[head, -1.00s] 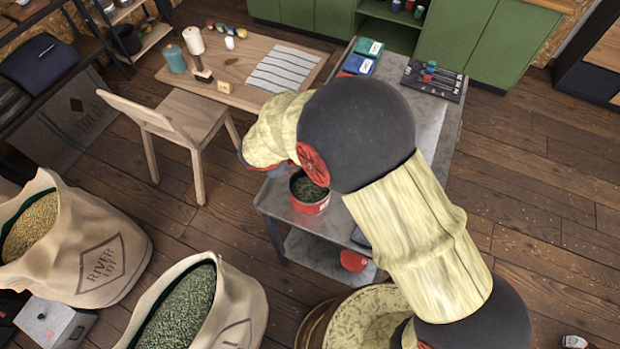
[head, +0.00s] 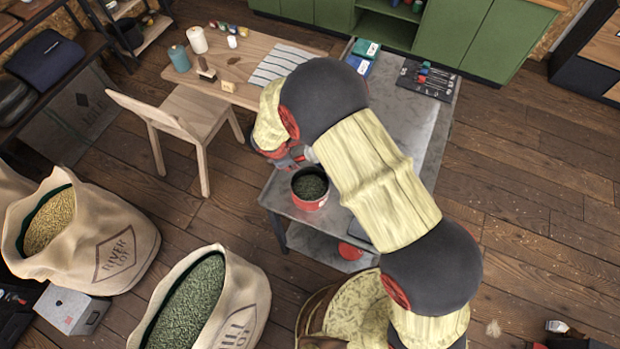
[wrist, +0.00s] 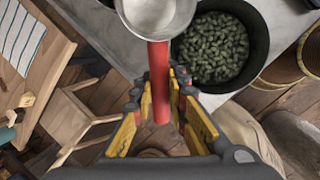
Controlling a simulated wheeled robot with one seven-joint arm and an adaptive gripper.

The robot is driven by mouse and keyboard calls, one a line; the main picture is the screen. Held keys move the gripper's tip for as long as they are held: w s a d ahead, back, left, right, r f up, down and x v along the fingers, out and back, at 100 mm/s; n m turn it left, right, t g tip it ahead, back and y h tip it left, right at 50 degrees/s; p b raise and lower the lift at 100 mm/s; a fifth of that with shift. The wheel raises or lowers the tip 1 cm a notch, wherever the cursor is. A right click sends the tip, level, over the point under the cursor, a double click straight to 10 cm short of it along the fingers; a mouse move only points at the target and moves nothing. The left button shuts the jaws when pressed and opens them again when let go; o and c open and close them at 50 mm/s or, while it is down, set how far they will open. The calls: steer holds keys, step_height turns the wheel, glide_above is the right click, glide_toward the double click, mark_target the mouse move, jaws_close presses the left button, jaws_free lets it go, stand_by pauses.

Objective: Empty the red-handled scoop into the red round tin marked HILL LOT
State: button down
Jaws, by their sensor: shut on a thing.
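The red round tin (head: 311,204) stands near the front corner of the grey metal table, full of green beans; its marking is not readable here. In the wrist view the tin (wrist: 265,47) is at upper right, its dark inside holding the beans. My gripper (wrist: 160,95) is shut on the red handle of the scoop (wrist: 158,60). The scoop's metal bowl is at the top of the wrist view, cut by the edge, beside the tin; the part I see looks bare. In the head view my arm hides most of the gripper and scoop.
A red object (head: 350,251) lies on the table's lower shelf. Teal and blue packets (head: 362,55) and a dark tool mat (head: 428,78) are at the table's far end. A wooden chair (head: 180,125) stands left. Open bean sacks (head: 240,310) stand at lower left.

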steer(key=shift+w+r+g+p, duration=0.25)
steer(key=shift+w+g+p, duration=0.5)
steer(key=shift+p, duration=3.55)
steer(key=shift+p, duration=0.4)
steer(key=shift+w+f+g+y+b, duration=0.15)
steer(key=shift+w+g+b, duration=0.15)
steer(key=shift+w+g, duration=0.65)
steer(key=shift+w+g+y+b, duration=0.15)
steer(key=shift+w+g+b, duration=0.3)
steer(key=shift+g, duration=0.75)
steer(key=shift+w, duration=0.1)
steer(key=shift+d, duration=0.1)
